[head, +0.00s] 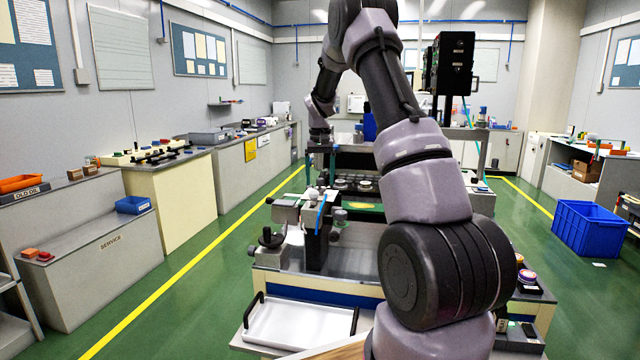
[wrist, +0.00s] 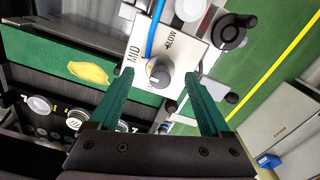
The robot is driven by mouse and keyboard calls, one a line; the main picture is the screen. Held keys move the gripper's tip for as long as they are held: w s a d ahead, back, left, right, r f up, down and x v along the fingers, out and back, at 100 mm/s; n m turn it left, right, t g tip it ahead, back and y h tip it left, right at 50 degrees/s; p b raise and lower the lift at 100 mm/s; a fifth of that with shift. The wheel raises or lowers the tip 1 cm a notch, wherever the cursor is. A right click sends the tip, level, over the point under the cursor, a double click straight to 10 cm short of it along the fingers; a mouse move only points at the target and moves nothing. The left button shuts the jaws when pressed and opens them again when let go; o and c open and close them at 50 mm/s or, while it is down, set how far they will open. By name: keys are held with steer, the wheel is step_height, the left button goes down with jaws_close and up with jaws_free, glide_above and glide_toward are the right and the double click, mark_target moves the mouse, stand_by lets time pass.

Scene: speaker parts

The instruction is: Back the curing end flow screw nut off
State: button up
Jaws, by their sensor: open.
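I cannot tell whether this is the curing end flow screw nut. My gripper (wrist: 159,78) has two green fingers, open and with nothing held. In the picture the knob lies between the two fingertips, with a gap on each side. I cannot tell whether the fingers are above it or level with it.
A blue strip (wrist: 157,28) runs up the plate beside the knob. A black handwheel (wrist: 232,32) stands to the right. A green surface with a yellow patch (wrist: 88,73) is at left. In the head view, a white tray (head: 300,324) lies at the bench's near side.

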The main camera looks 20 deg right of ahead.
mark_target(320, 179)
step_height(320, 179, up, 8)
steer(key=shift+r, duration=0.4)
steer(key=shift+s+a+r, duration=0.1)
steer(key=shift+r, duration=0.1)
steer(key=s+a+r+t+y, duration=0.1)
steer(key=s+a+r+t, duration=0.15)
steer(key=s+r, duration=0.45)
steer(key=s+a+r+t, duration=0.1)
steer(key=s+a+r, duration=0.35)
steer(key=s, duration=0.45)
steer(key=s+a+t, duration=0.2)
steer(key=s, duration=0.8)
steer(key=s+a+f+t+y, duration=0.1)
steer(key=s+a, duration=0.1)
steer(key=s, duration=0.9)
steer(key=shift+s+m+t, duration=0.15)
steer(key=shift+m+t, duration=0.2)
steer(key=shift+m, duration=0.05)
